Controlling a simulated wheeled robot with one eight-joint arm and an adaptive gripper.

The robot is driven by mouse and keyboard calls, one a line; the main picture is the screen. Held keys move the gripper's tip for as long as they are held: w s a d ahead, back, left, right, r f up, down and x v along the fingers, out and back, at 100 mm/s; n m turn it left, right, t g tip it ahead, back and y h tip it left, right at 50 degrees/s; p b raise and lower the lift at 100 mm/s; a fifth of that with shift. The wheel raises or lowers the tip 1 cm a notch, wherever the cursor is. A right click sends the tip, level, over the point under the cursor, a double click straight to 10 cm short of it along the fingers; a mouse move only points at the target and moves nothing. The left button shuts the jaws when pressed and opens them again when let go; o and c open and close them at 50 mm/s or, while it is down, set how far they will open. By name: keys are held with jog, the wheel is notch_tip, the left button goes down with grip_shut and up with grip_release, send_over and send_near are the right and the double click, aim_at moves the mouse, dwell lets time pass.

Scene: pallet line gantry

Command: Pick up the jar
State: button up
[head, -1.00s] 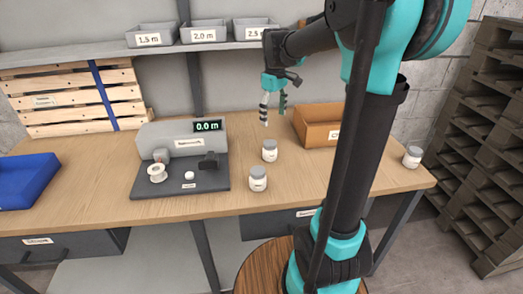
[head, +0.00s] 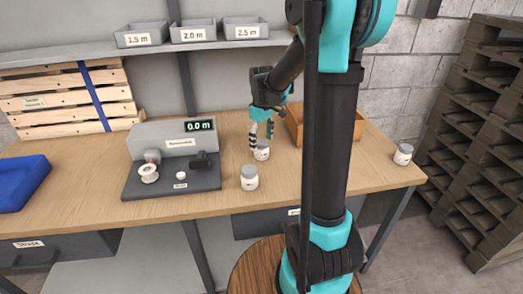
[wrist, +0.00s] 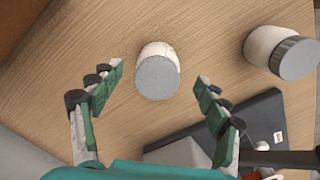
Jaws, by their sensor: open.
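Three white jars with grey lids stand upright on the wooden table. The back jar (head: 262,152) is just below my gripper (head: 261,138); its top is partly hidden by the fingers. In the wrist view this jar (wrist: 157,72) shows lid toward me, centred between the spread fingertips and apart from both. A second jar (head: 249,179) stands in front of it and shows at the upper right in the wrist view (wrist: 282,52). A third jar (head: 403,154) stands at the table's right end. My gripper is open and empty.
A grey measuring device (head: 172,160) reading 0.0 m stands left of the jars. A brown open box (head: 293,127) is behind, partly hidden by my arm. A blue bin (head: 22,183) lies at far left. Labelled trays (head: 192,32) sit on the shelf above.

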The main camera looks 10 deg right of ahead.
aim_at(261, 149)
jog(key=f, duration=0.5)
jog(key=shift+w+a, duration=0.15)
jog(key=shift+w, duration=0.15)
jog(key=shift+r, duration=0.1)
jog(key=c, duration=1.5)
